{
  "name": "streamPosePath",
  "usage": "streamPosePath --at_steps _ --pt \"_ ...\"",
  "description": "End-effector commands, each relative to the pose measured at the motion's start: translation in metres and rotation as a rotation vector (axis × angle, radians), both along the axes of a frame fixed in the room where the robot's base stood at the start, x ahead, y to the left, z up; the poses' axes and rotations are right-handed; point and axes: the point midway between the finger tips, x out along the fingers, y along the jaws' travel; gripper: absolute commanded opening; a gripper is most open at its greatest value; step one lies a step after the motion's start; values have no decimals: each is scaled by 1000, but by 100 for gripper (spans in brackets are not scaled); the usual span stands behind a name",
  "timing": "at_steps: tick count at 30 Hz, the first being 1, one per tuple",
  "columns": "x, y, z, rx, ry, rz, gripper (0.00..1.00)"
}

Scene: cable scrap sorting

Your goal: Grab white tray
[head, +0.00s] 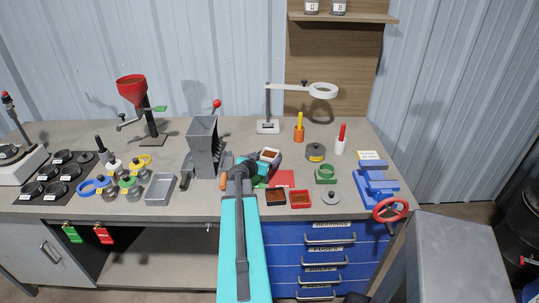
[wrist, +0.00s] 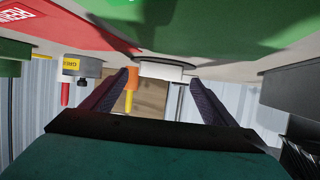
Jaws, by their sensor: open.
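The small white tray (head: 270,154), with brown material in it, shows in the head view on the middle of the bench, right at the end of my arm. My gripper (head: 262,166) is at its near side, and the arm hides part of the space around it. In the wrist view my gripper (wrist: 160,80) has its two dark fingers spread with a gap between them. I see no grip on the tray.
A grey hopper machine (head: 203,148) stands close on the left. A lamp base (head: 267,127) stands behind.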

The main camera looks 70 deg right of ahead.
Motion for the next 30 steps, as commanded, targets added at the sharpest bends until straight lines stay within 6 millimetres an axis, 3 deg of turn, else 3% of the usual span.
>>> streamPosePath --at_steps 12,30 --pt "0 -29 -10 0 0 -1 80" --pt "0 -31 -12 0 0 0 80"
